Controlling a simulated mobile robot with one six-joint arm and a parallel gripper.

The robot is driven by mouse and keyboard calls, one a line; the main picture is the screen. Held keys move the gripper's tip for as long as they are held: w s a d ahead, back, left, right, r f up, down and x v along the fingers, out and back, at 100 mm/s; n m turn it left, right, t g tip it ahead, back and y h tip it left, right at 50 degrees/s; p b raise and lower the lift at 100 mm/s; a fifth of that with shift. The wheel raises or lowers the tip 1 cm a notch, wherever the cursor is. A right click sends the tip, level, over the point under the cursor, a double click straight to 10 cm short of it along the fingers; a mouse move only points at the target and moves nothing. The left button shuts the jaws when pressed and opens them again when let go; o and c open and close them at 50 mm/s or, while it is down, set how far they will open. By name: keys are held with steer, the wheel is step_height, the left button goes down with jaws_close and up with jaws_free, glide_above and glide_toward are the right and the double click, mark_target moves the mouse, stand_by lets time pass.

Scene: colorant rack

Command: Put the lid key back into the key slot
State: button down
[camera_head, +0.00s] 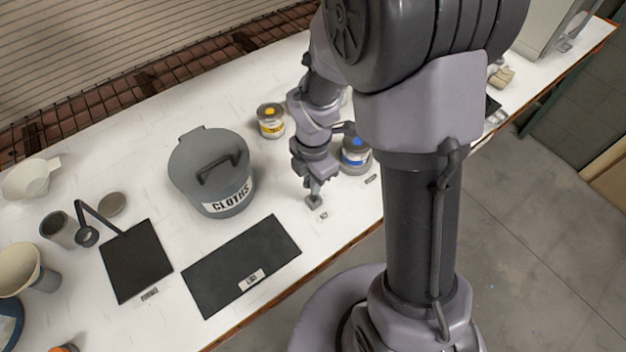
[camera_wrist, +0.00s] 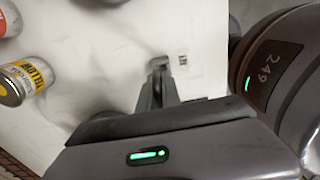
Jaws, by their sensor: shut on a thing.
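My gripper (camera_head: 314,192) points down low over the white bench, just behind a small white label (camera_head: 322,215) near the front edge. In the wrist view its dark fingers (camera_wrist: 158,80) are closed together, with the label (camera_wrist: 183,61) beside their tips. A small grey piece (camera_wrist: 159,63) shows at the tips, close to the bench. I cannot tell whether it is the lid key or part of the key slot. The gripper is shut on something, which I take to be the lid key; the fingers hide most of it.
A yellow-labelled can (camera_head: 270,121) and a blue-labelled can (camera_head: 355,153) stand near my arm. The grey CLOTHS bin (camera_head: 212,170) is to the left. Bare bench lies between bin and gripper.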

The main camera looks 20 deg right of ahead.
steer(key=shift+f, duration=0.1)
stand_by(0.3)
steer(key=shift+f+b, duration=0.35)
steer(key=shift+f+b, duration=1.1)
steer(key=shift+f, duration=0.35)
steer(key=shift+r, duration=0.1)
steer(key=c, duration=1.5)
jaws_free()
